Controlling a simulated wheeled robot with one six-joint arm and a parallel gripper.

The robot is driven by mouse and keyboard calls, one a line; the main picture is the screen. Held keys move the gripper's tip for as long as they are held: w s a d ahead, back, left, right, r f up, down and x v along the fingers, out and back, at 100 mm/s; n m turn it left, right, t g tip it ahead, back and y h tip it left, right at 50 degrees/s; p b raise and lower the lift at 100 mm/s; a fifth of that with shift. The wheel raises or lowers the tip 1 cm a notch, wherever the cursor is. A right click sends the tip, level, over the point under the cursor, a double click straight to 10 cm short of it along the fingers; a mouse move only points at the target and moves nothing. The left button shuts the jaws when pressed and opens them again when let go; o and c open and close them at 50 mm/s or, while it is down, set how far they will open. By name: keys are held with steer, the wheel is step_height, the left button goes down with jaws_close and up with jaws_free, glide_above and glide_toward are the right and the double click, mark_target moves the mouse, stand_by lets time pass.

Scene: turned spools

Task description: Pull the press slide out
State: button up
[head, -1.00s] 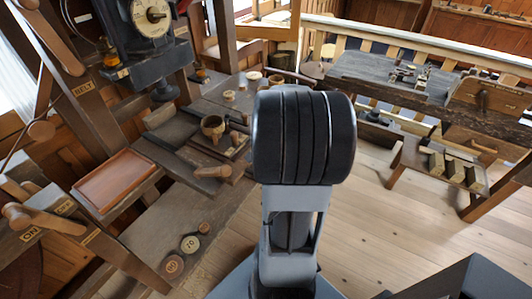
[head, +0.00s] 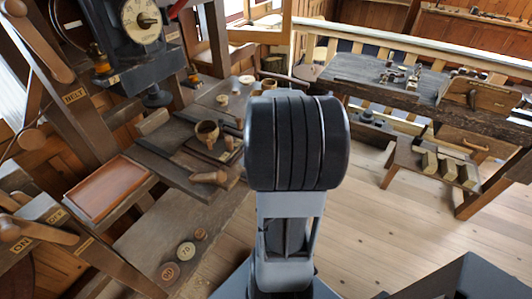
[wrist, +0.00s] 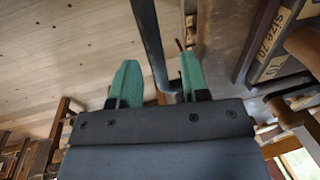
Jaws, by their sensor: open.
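The press (head: 143,55), a dark machine with a pale dial (head: 141,20), stands at the upper left of the head view. Below it a dark slide board (head: 185,158) carries a wooden cup (head: 207,131). A round wooden handle (head: 210,177) sits at the slide's near end. My gripper (wrist: 159,75) shows in the wrist view with two green fingers apart, so it is open. A dark bar (wrist: 148,40) shows between the fingers in the picture; I cannot tell whether it lies between them in depth. My arm hides the gripper in the head view.
A reddish tray (head: 107,188) lies left of the slide. Numbered round weights (head: 186,249) rest on a lower board. Wooden levers (head: 22,227) stand at the left. A workbench (head: 400,85) and a low stool with blocks (head: 430,170) stand right. The floor between is clear.

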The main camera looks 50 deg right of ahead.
step_height(320, 180, up, 13)
steer(key=s, duration=0.2)
steer(key=shift+s+d+r, duration=0.2)
steer(key=shift+d, duration=0.1)
stand_by(0.5)
steer(key=a+r+n+t+p, duration=0.2)
steer(key=a+r+n+p, duration=0.5)
steer(key=a, duration=0.5)
steer(key=a+r+n+t+p, duration=0.1)
steer(key=a+r+n+p, duration=0.6)
steer(key=a, duration=0.4)
step_height(320, 180, down, 7)
steer(key=b, duration=0.3)
steer(key=shift+a+n+h+b, duration=0.3)
steer(key=shift+b, duration=0.1)
steer(key=shift+f, duration=0.1)
